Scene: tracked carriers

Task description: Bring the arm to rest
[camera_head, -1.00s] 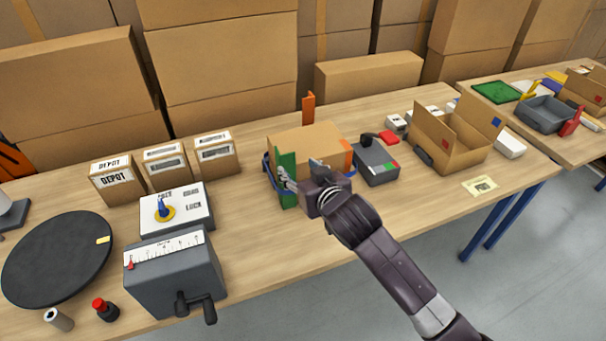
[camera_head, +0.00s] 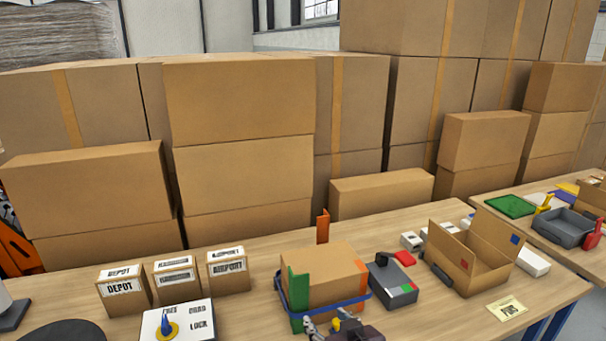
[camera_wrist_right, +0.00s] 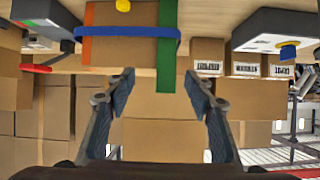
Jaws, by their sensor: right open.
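My right gripper (camera_head: 338,326) shows at the bottom edge of the head view, just in front of a cardboard box (camera_head: 322,270) with a green strip, an orange strip and a blue band. In the right wrist view my right gripper (camera_wrist_right: 160,85) has its two fingers spread apart, with nothing between them. The box with its blue band (camera_wrist_right: 125,31) lies beyond the fingertips there, apart from them. Most of my right arm is below the head view. My left gripper is not in view.
Three small labelled boxes (camera_head: 173,278) and a white panel with a blue-and-yellow knob (camera_head: 180,322) are to the left. A grey device (camera_head: 393,286) and an open carton (camera_head: 470,262) are to the right. Large cartons (camera_head: 240,125) stack up behind the table (camera_head: 440,304).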

